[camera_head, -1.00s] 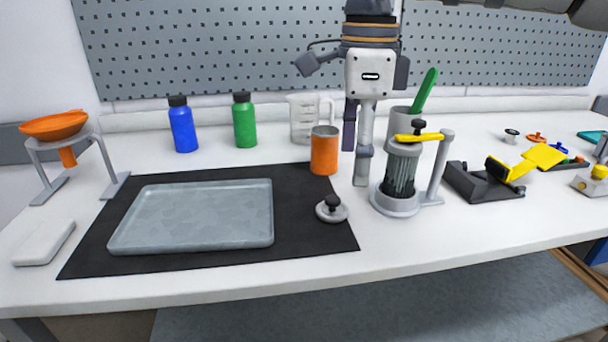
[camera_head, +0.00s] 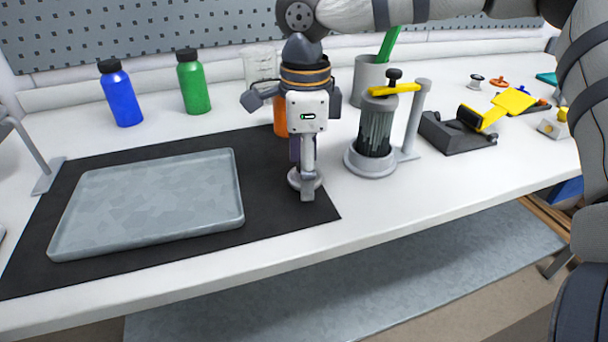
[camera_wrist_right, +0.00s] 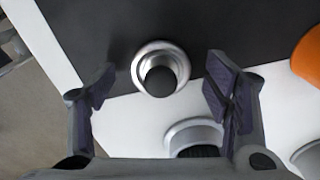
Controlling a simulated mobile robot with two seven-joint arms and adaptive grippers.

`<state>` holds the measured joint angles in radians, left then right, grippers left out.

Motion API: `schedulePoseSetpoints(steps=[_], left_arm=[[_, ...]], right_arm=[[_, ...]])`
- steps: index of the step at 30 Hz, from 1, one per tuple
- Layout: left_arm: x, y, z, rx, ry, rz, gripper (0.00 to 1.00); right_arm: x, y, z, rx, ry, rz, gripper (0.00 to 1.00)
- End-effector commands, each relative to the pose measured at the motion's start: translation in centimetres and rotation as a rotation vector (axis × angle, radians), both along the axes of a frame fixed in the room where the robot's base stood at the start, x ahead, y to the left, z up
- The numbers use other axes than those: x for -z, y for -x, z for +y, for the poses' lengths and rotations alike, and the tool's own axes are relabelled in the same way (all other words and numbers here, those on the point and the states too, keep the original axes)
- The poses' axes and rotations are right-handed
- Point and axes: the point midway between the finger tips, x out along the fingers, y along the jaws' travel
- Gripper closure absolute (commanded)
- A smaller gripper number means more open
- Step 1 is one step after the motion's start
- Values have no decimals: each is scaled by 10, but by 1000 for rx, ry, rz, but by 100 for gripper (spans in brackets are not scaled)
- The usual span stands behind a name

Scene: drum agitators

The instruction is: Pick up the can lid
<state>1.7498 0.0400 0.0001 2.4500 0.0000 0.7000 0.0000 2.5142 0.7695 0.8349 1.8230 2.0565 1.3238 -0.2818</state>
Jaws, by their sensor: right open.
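The can lid (camera_wrist_right: 161,68) is a round silver disc with a black knob, lying on the black mat near its right front corner. In the head view the can lid (camera_head: 293,179) is mostly hidden behind my right gripper (camera_head: 307,185), which points down over it. In the right wrist view the right gripper (camera_wrist_right: 158,95) is open and empty, with a finger on each side of the lid and space between. The orange can (camera_head: 280,122) stands behind the gripper, mostly hidden; its edge shows in the right wrist view (camera_wrist_right: 308,58). My left gripper is not in view.
A grey tray (camera_head: 150,205) lies on the black mat (camera_head: 262,215) to the left. Blue (camera_head: 121,98) and green (camera_head: 194,85) bottles stand behind. The table's front edge is near.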

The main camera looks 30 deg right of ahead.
Motion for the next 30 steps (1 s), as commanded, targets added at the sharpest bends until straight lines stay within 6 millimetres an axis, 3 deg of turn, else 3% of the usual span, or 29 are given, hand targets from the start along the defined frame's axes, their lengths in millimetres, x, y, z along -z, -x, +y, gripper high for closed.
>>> schedulePoseSetpoints(steps=[4, 9, 22, 26, 30], left_arm=[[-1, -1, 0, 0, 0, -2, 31], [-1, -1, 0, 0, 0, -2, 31], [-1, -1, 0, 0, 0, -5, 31], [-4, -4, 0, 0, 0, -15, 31], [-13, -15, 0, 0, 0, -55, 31]], right_arm=[[-1, 0, 0, 0, 0, -2, 29], [-2, 0, 0, 0, 0, -2, 67], [-8, -1, 0, -1, 1, -4, 68], [-32, -1, 0, 1, -1, -7, 68], [-71, 22, 17, -4, 1, -15, 68]])
